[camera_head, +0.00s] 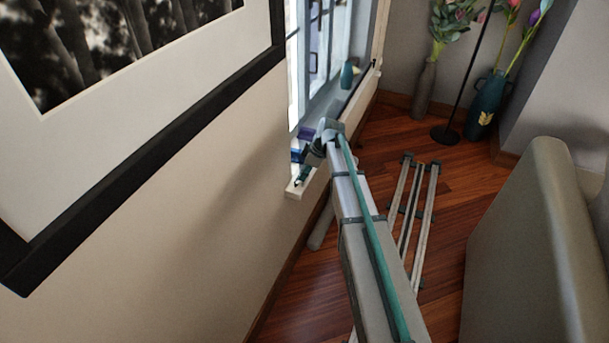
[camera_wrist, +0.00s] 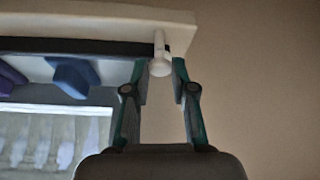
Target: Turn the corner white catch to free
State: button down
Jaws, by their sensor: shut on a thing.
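The white catch (camera_wrist: 160,67) is a small knob at the corner of the pale window ledge in the wrist view, with a thin stem above it. My gripper (camera_wrist: 159,68) has its two teal-edged fingers on either side of the knob, shut on it. Which way the catch is turned is hard to tell. In the head view my gripper (camera_head: 303,172) reaches down to the near end of the window ledge. My wrist partly covers that place, and the catch cannot be made out there.
The white ledge (camera_head: 294,190) ends at the beige wall. Blue (camera_wrist: 73,76) and purple (camera_wrist: 10,77) things stand by the window, left of my gripper in the wrist view. A large framed picture (camera_head: 150,130) hangs nearby. Vases (camera_head: 486,103) and a sofa-like piece (camera_head: 540,250) stand at right.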

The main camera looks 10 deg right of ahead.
jog(key=n, duration=0.1)
jog(key=n+g, duration=0.1)
jog(key=n, duration=0.2)
jog(key=shift+w+g+b, duration=0.25)
jog(key=shift+g+b, duration=0.15)
jog(key=shift+n+g, duration=0.5)
jog(key=shift+n, duration=1)
jog(key=c, duration=1)
grip_release()
jog(key=shift+o, duration=0.2)
jog(key=shift+w+d+r, duration=0.1)
jog(key=shift+r, duration=0.05)
jog(key=shift+d+r, duration=0.1)
jog(key=shift+r, duration=0.15)
jog(key=v, duration=0.7)
